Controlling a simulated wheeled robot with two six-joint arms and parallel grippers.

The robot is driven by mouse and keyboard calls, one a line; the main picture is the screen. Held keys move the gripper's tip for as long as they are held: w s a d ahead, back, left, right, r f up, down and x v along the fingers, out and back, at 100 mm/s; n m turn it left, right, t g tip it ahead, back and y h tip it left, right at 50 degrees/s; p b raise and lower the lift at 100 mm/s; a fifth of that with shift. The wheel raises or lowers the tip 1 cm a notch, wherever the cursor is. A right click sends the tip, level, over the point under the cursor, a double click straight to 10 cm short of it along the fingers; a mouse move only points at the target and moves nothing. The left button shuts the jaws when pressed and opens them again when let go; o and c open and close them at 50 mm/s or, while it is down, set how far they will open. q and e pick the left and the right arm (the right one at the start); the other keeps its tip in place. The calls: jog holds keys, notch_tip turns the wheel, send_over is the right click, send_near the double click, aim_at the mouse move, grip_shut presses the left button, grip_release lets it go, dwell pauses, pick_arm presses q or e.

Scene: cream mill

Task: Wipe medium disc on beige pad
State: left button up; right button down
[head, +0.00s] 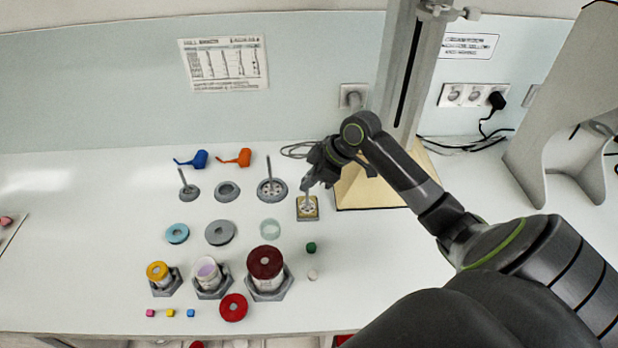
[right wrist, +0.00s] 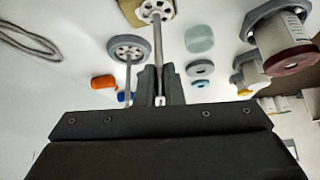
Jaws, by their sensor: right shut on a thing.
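The medium disc (head: 307,207) is a pale perforated plate on a thin upright rod. My right gripper (head: 311,183) is shut on the rod's upper part. The disc is over the beige pad (head: 300,217), a small square block, and looks to rest on it, though contact is hard to confirm. In the right wrist view the rod (right wrist: 159,50) runs from between my fingers (right wrist: 160,92) to the disc (right wrist: 156,11), with the beige pad (right wrist: 130,14) behind it. My left gripper is out of view.
An empty grey ring stand (head: 228,191) sits between the small (head: 189,191) and large (head: 271,190) rodded discs. Blue (head: 198,159) and orange (head: 241,157) things lie behind. Three jars, including a dark-red-topped one (head: 265,262), stand in front. A column base (head: 375,190) is close right of the pad.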

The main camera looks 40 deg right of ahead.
jog(key=shift+w, duration=0.1)
jog(key=shift+w+d, duration=0.5)
jog(key=shift+w, duration=0.25)
jog(key=shift+w+d, duration=0.1)
jog(key=shift+w, duration=0.05)
jog(key=shift+s, duration=0.2)
jog(key=shift+s+a+p, duration=0.55)
jog(key=shift+s+a, duration=0.05)
jog(key=shift+s, duration=0.15)
jog(key=shift+s, duration=0.1)
jog(key=shift+w+d, duration=0.15)
jog(key=shift+w, duration=0.15)
jog(key=shift+w+d, duration=0.4)
jog(key=shift+w, duration=0.25)
